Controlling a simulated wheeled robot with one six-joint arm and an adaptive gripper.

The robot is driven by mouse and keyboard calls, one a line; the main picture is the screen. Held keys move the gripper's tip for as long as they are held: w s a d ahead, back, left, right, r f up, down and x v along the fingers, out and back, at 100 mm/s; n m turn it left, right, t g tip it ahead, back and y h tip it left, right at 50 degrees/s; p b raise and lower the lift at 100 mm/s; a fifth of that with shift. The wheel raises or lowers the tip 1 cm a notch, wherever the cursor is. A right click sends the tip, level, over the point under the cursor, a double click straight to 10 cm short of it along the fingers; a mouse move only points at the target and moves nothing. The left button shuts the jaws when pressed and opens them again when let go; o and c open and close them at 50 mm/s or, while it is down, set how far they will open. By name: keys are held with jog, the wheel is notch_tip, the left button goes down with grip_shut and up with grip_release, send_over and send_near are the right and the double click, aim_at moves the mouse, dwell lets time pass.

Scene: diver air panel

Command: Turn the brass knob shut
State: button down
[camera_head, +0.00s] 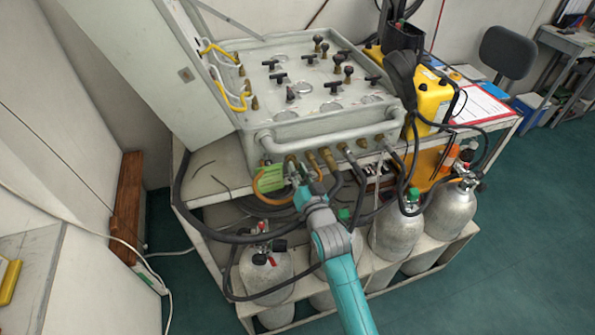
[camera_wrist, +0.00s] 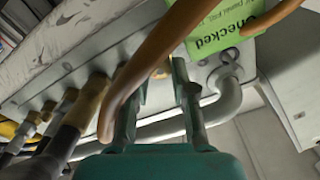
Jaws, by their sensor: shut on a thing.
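My gripper (camera_head: 300,187) is at the front face of the grey air panel (camera_head: 262,141), below its tubular rail, among the hose fittings. In the wrist view, the two fingers (camera_wrist: 160,82) reach up to the panel's front with a small gap between their tips. A small brass part, which looks like the brass knob (camera_wrist: 161,73), shows between the fingertips, and the fingers are shut on it. An orange-brown hose (camera_wrist: 150,60) crosses in front and hides most of it. In the head view my gripper hides the knob, so its turn angle cannot be told.
A green "Checked" tag (camera_wrist: 215,28) hangs close by my fingers; it also shows in the head view (camera_head: 269,179). Brass fittings with dark hoses (camera_head: 327,158) stand just right of my gripper. Silver cylinders (camera_head: 396,235) fill the cart's lower shelf. Green floor is clear at right.

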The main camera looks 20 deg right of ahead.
jog(key=shift+m, duration=2)
jog(key=c, duration=1)
grip_release()
jog(key=shift+o, duration=0.2)
jog(key=s, duration=1.2)
jog(key=shift+f, duration=0.15)
